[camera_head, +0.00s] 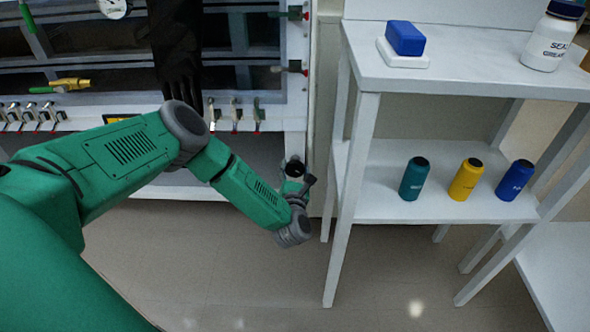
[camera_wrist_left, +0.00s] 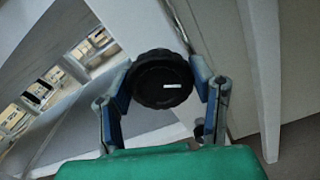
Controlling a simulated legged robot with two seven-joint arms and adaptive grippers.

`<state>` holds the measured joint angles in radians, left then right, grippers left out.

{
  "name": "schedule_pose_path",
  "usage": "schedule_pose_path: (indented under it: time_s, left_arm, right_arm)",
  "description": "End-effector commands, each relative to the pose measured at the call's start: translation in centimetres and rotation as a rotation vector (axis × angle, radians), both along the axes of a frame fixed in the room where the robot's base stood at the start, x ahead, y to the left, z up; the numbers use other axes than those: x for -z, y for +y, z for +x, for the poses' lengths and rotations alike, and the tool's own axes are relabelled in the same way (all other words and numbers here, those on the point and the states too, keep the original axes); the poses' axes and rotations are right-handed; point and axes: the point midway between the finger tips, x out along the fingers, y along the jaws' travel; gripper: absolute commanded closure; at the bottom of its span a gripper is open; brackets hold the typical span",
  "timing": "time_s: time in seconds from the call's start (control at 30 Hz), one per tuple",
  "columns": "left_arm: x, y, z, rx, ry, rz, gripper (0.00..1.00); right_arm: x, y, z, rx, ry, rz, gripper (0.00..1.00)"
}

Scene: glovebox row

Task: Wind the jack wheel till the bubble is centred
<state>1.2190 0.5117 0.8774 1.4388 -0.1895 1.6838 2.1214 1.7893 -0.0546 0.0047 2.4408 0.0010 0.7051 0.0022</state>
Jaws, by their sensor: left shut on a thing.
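The jack wheel looks like a black round knob with a small pale mark on its face; it shows in the left wrist view (camera_wrist_left: 162,80) and, small and partly hidden, in the head view (camera_head: 293,167). It sits low at the right end of the glovebox bench. My left gripper (camera_wrist_left: 165,98) is shut on the wheel, one finger on each side of its rim. In the head view the left gripper (camera_head: 296,184) is small and partly hidden by its own wrist. I cannot make out any bubble level. My right gripper is out of view.
A white shelf rack (camera_head: 345,215) stands just right of my left gripper, its post close by. It holds a blue block (camera_head: 405,38), a white jar (camera_head: 550,42) and three bottles: teal (camera_head: 414,180), yellow (camera_head: 465,181) and blue (camera_head: 515,181). A black glove (camera_head: 178,60) hangs at the glovebox. Floor below is clear.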

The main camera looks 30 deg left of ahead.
Motion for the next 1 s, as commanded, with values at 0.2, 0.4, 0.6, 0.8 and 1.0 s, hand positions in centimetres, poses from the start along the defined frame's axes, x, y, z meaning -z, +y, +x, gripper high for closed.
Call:
schedule_pose_path:
  time_s: [0.2,0.4,0.6,0.8,1.0]
  left_arm:
    - [0.6,-0.1,-0.4,0.004,0.014,-0.002,0.29]
    - [0.3,-0.1,-0.3,0.002,0.008,0.0,0.29]
    - [0.3,-0.9,-1.4,0.004,0.008,-0.001,0.29]
    - [0.4,-3.0,-5.0,0.005,0.011,-0.003,0.29]
    - [0.5,-5.1,-8.4,0.006,0.012,-0.003,0.29]
  right_arm:
    - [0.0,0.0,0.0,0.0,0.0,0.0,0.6]
    - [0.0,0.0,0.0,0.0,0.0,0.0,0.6]
    - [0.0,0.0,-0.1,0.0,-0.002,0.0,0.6]
    - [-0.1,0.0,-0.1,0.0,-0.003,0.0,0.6]
    - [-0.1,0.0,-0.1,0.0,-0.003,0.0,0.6]
